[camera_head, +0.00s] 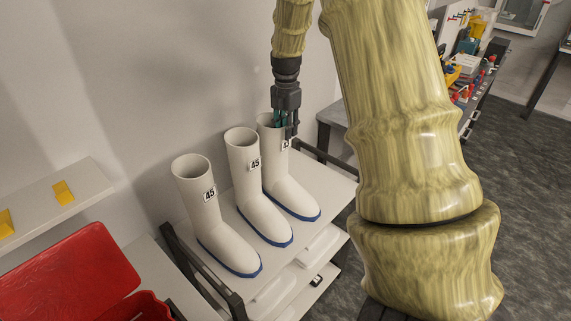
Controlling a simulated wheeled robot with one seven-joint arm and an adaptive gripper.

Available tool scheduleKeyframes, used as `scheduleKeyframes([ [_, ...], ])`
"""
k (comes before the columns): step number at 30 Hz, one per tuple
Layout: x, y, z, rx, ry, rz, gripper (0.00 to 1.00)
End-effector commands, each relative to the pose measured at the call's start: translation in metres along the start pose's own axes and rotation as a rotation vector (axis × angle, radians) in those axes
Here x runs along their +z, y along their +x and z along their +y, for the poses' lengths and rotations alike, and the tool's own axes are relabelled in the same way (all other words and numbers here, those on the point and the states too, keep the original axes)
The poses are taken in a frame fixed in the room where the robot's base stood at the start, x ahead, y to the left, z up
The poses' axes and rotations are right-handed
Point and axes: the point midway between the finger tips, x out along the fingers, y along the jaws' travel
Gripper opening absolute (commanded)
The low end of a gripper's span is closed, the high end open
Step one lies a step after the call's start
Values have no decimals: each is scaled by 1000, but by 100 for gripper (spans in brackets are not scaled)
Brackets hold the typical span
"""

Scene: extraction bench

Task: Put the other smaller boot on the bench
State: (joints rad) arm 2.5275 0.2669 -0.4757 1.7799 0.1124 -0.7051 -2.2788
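Three white boots with blue soles stand upright in a row on a white cart top (321,181). The left boot (216,225) and the middle boot (257,196) each carry a label reading 45. The right boot (287,190) has a label partly covered by my gripper; its number begins with what looks like a 3. My gripper (284,125) points down at the top rim of the right boot. One dark finger lies in front of the shaft, and the rest is over the boot's opening. I cannot tell whether the fingers are closed on the rim.
Dark rails (316,153) edge the cart, with white items on a lower shelf. A grey bench (338,112) stands behind it, partly hidden by my arm. A red box (75,276) and a wall shelf (55,205) with yellow pieces are at left.

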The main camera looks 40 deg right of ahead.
Motion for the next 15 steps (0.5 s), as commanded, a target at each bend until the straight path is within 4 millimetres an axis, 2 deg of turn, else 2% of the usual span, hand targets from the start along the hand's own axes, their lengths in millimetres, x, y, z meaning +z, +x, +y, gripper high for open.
scheduleKeyframes([
  [9, -1, 29, -1, -3, 0, 0, 29],
  [15, -1, 38, -1, -1, 0, 0, 29],
])
